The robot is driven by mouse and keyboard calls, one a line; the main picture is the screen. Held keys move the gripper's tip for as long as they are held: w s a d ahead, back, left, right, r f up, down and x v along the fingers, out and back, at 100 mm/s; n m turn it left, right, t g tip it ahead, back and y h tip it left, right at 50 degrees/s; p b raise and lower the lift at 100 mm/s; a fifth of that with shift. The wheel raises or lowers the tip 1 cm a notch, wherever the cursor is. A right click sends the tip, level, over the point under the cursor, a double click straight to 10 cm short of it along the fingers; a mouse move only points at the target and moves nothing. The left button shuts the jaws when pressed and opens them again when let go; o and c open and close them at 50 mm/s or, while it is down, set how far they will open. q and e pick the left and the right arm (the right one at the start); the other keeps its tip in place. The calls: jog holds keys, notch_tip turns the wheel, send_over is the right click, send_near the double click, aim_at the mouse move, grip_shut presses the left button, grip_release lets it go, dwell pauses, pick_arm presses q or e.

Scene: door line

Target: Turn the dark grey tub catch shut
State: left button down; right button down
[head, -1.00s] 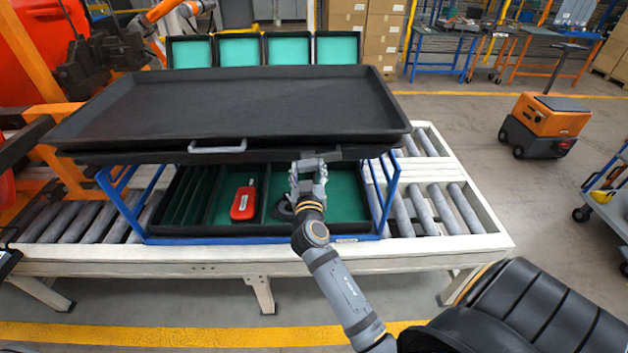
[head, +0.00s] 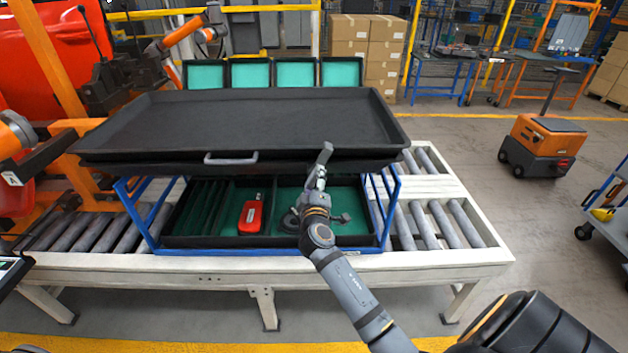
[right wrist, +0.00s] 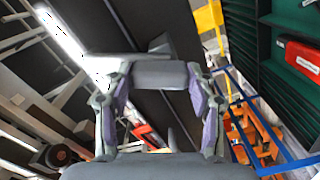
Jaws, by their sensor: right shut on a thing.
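The dark grey tub catch (head: 325,154) is at the front edge of the large black tub (head: 240,115), right of its middle. It appears as a short bar tilted steeply, its upper end leaning right. My right gripper (head: 320,177) is at the catch from the front and below, shut on it. In the right wrist view, the fingers (right wrist: 160,103) stand on both sides with the grey catch (right wrist: 158,74) across their tips; the tub's dark underside is behind. The fingers hide part of the catch. My left gripper is not in view.
A blue frame (head: 140,222) stands on the roller conveyor (head: 440,225) under the tub. The green-lined tray inside holds a red tool (head: 251,215) and dark parts near my right wrist. A light handle (head: 231,158) is on the tub's front.

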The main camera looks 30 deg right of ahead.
jog(key=shift+n, duration=0.9)
jog(key=shift+n+p, duration=0.75)
jog(key=shift+n, duration=0.85)
jog(key=shift+f+n, duration=0.1)
jog(key=shift+n, duration=0.2)
jog(key=shift+c, duration=2.2)
grip_release()
jog(key=shift+s, duration=0.15)
jog(key=v, duration=1.1)
jog(key=shift+s+a, duration=0.2)
jog(key=shift+s, duration=0.15)
